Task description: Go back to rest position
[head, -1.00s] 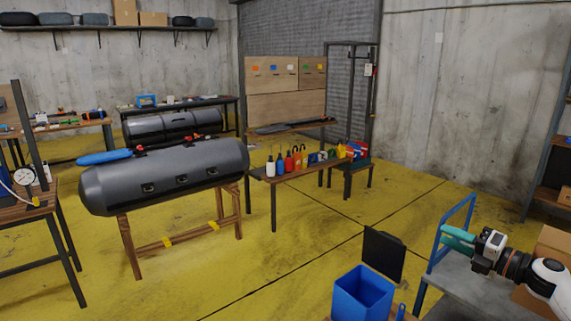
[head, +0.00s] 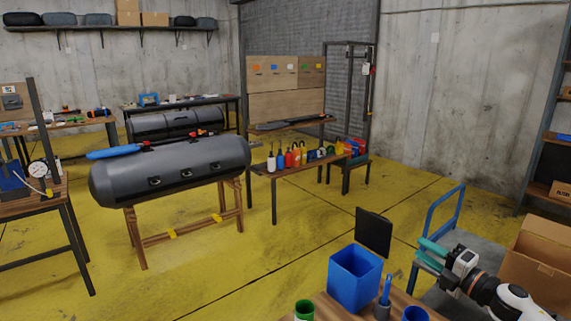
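My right gripper (head: 431,254) shows at the lower right with its two teal fingers apart and nothing visible between them. Its white and black arm comes in from the lower right corner. It is in front of the grey platform of a blue-handled cart (head: 443,222). My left gripper is not in view.
A wooden table (head: 400,300) at the bottom bears a blue bin (head: 355,279), a green cup (head: 304,310) and a blue cup (head: 415,314). An open cardboard box (head: 545,262) is at the right. Yellow floor between is clear.

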